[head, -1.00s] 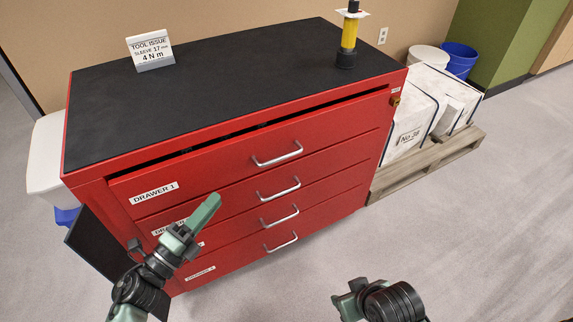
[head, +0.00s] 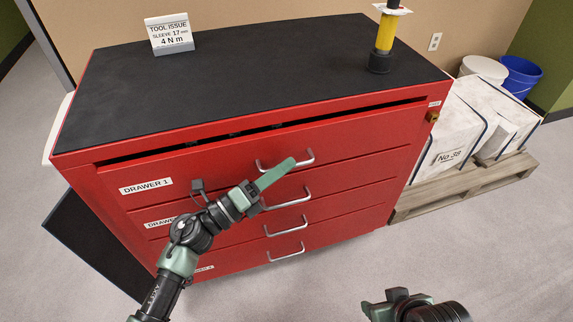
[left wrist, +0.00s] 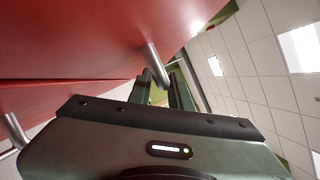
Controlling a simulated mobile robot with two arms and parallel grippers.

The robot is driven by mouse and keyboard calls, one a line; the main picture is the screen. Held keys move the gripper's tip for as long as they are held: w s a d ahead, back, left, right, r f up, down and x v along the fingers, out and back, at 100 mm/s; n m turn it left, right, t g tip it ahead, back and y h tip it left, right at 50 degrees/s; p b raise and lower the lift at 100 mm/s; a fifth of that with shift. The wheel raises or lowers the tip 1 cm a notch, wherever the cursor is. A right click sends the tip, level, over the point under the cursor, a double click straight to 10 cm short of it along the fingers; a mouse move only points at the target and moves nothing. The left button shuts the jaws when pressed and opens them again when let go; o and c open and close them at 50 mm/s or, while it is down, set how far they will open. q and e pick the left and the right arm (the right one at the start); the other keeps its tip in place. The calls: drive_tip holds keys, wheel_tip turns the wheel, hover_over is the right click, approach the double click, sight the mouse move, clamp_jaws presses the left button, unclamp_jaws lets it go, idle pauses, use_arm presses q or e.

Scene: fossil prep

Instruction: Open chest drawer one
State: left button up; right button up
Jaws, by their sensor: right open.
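The red chest has drawer 1 (head: 225,165) at the top, labelled at its left end, with a silver bar handle (head: 308,158). A dark slit runs along the drawer's top edge. My left gripper (head: 277,173) is at this handle, its fingers overlapping the bar in the head view. In the left wrist view the fingers (left wrist: 160,88) stand apart, and the handle's end (left wrist: 155,62) shows at the gap between them. I cannot tell whether they touch it. My right gripper (head: 385,303) is open and empty, low at the front right, away from the chest.
Lower drawers with similar handles (head: 286,228) sit below. On the black top stand a sign (head: 170,35) and a yellow tool (head: 386,32). A pallet (head: 465,187) with white blocks is right of the chest. A dark panel (head: 95,245) stands at its left. The floor in front is clear.

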use_arm(q)
drive_tip(key=shift+w+d+r, duration=0.15)
drive_tip(key=shift+w+d, duration=0.15)
drive_tip(key=shift+d, duration=0.1)
clamp_jaws()
idle(1.2)
